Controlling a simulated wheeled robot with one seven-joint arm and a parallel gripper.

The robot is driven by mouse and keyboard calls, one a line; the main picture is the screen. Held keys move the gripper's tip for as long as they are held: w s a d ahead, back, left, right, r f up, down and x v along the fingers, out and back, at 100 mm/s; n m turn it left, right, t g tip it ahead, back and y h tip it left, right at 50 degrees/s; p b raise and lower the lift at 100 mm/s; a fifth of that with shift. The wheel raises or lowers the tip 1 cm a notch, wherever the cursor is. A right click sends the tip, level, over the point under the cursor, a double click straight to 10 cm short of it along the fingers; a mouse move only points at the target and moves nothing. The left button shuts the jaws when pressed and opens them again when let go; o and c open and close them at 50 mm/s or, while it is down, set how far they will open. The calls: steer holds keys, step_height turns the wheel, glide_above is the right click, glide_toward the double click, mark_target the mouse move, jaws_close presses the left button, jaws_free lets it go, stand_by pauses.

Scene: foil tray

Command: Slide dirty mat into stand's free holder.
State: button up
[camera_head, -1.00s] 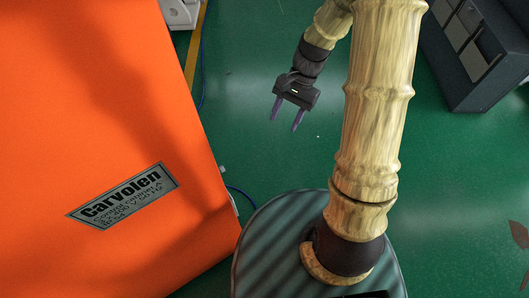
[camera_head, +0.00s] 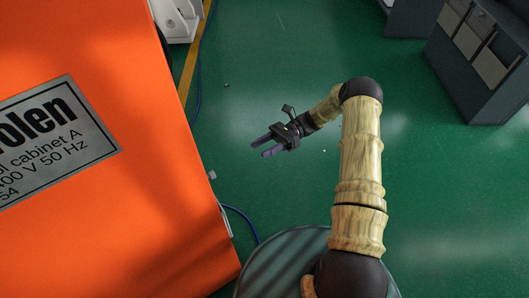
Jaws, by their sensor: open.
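My gripper (camera_head: 259,149) is open and empty above the green floor. Its two purple-grey fingers point left toward the orange cabinet and are apart from it. I cannot make out a dirty mat or a stand with a free holder for certain in this view.
A large orange cabinet (camera_head: 95,210) with a label plate fills the left side. A dark grey unit with pale panels (camera_head: 480,50) stands at the upper right. A white machine part (camera_head: 178,18) is at the top left. A blue cable (camera_head: 240,211) lies by the cabinet. The middle floor (camera_head: 270,60) is clear.

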steer(key=shift+a+r, duration=0.1)
steer(key=b+x, duration=0.3)
steer(key=x, duration=1.4)
steer(key=shift+s, duration=0.2)
steer(key=shift+r, duration=0.1)
jaws_close()
step_height(320, 180, up, 6)
steer(key=p, duration=0.5)
stand_by(0.9)
stand_by(0.3)
step_height(320, 180, up, 19)
steer(key=p, duration=1.8)
stand_by(0.6)
steer(key=shift+w, duration=0.1)
